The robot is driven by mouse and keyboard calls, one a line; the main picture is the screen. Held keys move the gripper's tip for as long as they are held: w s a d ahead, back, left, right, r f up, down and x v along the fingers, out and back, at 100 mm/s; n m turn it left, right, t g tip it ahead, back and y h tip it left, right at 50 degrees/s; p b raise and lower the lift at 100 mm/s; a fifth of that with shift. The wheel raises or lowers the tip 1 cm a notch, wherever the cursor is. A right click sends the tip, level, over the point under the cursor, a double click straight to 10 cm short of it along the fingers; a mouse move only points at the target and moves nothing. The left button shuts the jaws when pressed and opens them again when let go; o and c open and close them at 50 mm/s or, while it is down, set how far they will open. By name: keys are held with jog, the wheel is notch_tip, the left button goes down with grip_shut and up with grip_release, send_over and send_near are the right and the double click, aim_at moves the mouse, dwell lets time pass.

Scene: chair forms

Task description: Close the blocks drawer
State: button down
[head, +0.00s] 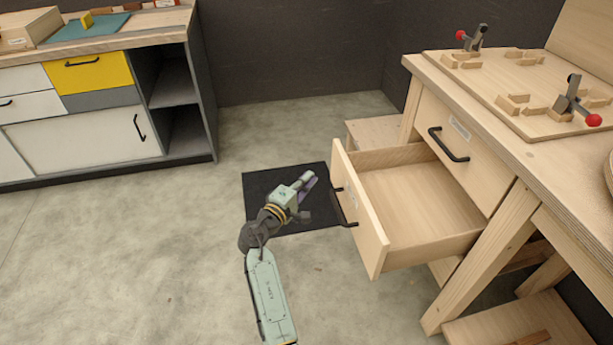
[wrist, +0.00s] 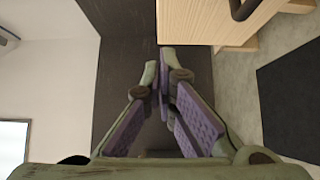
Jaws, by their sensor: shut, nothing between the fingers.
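An open pale wood drawer (head: 415,200) sticks out from the workbench on the right in the head view. Its inside looks empty, and I can read no label on its front. Its front panel carries a black bar handle (head: 343,207) and faces my gripper. My gripper (head: 308,179) is shut and empty, just left of this front and apart from the handle. In the wrist view its purple-padded fingers (wrist: 163,62) meet at the tips. A wooden panel (wrist: 205,22) with part of a black handle (wrist: 243,8) shows beyond them, up and to the right.
A closed drawer (head: 460,133) with a black handle sits above the open one. The workbench top (head: 440,72) holds wooden blocks and red-knobbed clamps. A black mat (head: 262,185) lies on the floor beneath my gripper. A cabinet (head: 85,138) stands at the left. Floor between is clear.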

jog(key=p, duration=0.1)
send_near(340, 156)
jog(key=w+a, duration=0.2)
jog(key=w, duration=0.1)
jog(key=shift+w+d+r+p, duration=0.1)
jog(key=shift+w+d+p, duration=0.15)
jog(key=shift+d, duration=0.4)
jog(key=shift+w+d+p, duration=0.25)
jog(key=shift+w+d, duration=0.05)
jog(key=shift+d, duration=0.35)
jog(key=shift+w+d+r+p, duration=0.1)
jog(key=shift+w+d+p, duration=0.15)
jog(key=shift+d, duration=0.45)
jog(key=shift+d, duration=0.1)
jog(key=shift+w+d, duration=0.1)
jog(key=shift+d, duration=0.15)
jog(key=w+d+b, duration=0.2)
jog(key=w+d, duration=0.2)
jog(key=d, duration=0.9)
jog(key=w+d+b, duration=0.2)
jog(key=w+d, duration=0.2)
jog(key=d, duration=1)
jog(key=shift+w+d, duration=0.2)
jog(key=shift+w, duration=0.2)
jog(key=shift+r, duration=0.1)
